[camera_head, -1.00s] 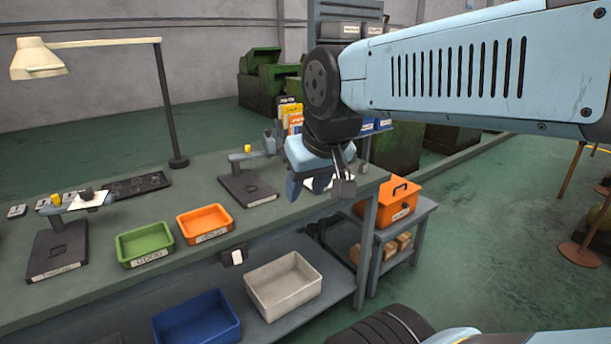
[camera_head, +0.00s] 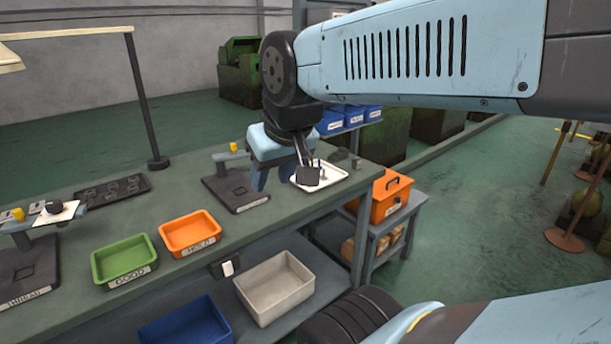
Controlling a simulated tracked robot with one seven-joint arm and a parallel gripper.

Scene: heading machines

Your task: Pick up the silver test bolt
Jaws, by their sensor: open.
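My gripper (camera_head: 273,178) is open and points down over the right end of the workbench, just left of a white tray (camera_head: 338,181). I see nothing between its fingers. The tray lies near the bench's right end, and my gripper's parts cover its left side. Small dark upright shapes show at the tray, too small to identify. I cannot make out the silver test bolt for certain; it may be hidden behind my gripper or too small to tell.
A dark gauge stand (camera_head: 236,190) is close left of my gripper. An orange bin (camera_head: 190,234) and green bin (camera_head: 124,260) sit on the bench. A black tray (camera_head: 113,190) lies farther left. An orange toolbox (camera_head: 388,197) stands on a lower side table.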

